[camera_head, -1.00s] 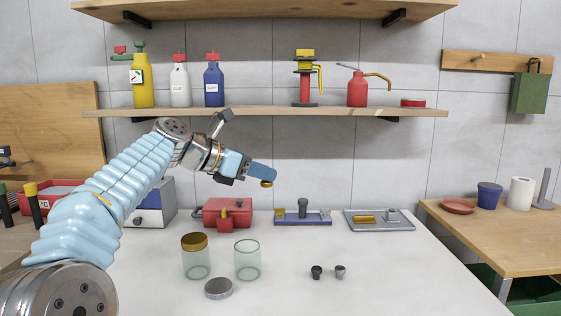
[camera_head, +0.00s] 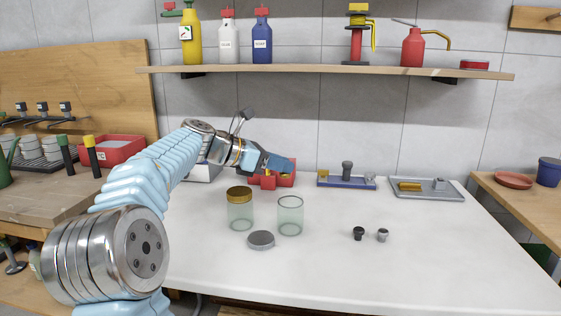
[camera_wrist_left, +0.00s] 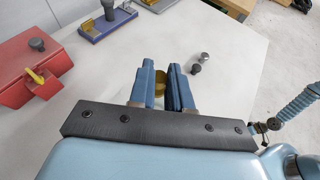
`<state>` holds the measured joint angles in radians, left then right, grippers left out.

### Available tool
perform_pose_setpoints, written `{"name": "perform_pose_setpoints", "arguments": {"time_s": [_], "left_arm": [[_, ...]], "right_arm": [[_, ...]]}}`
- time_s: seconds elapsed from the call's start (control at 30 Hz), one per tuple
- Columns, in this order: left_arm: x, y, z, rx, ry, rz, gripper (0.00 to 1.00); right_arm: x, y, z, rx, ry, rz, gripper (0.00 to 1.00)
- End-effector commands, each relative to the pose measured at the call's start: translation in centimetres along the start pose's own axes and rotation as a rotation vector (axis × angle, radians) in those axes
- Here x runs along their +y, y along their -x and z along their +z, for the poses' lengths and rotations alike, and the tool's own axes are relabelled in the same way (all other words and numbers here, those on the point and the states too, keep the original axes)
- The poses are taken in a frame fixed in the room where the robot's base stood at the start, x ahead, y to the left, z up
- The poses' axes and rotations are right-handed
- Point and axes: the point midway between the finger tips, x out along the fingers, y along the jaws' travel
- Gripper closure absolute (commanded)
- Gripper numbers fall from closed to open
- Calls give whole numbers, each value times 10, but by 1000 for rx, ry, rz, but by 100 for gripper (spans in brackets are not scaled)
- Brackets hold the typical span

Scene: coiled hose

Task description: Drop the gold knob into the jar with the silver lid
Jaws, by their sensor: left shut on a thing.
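My left gripper (camera_head: 289,165) is shut and sits above and behind the open glass jar (camera_head: 290,217). In the left wrist view the gold knob (camera_wrist_left: 160,84) shows between its blue fingers; in the head view the knob is hidden. The open jar has no lid on. A silver lid (camera_head: 261,240) lies flat on the table in front of it. A second glass jar (camera_head: 239,214) to its left wears a gold lid (camera_head: 239,193). A blue ribbed arm, seemingly my right one, shows at the right of the left wrist view; its jaws are too small to read.
A dark knob (camera_head: 358,233) and a silver knob (camera_head: 383,235) stand to the right on the white table. A red box (camera_head: 268,182), a blue tray (camera_head: 330,182) and a grey tray (camera_head: 430,194) stand along the back. The front right of the table is clear.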

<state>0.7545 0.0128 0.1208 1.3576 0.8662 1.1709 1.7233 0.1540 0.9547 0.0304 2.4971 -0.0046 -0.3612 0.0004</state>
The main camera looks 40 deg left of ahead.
Motion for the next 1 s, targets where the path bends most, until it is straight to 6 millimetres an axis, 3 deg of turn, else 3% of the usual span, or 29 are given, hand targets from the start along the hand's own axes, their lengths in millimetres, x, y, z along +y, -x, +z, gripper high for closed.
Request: {"name": "perform_pose_setpoints", "arguments": {"time_s": [0.13,0.17,0.37,0.73,0.87,1.0], "left_arm": [[0,0,1,0,0,0,100],[0,0,1,0,0,0,80],[0,0,1,0,0,0,52],[1,8,1,1,1,3,52],[0,32,1,1,0,5,52],[1,67,1,1,1,5,52]], "right_arm": [[0,1,0,0,0,0,0],[0,1,0,0,0,0,0],[0,1,0,1,0,0,0],[0,1,0,1,0,0,0],[0,1,0,1,0,0,0],[-1,3,0,0,0,0,0]]}}
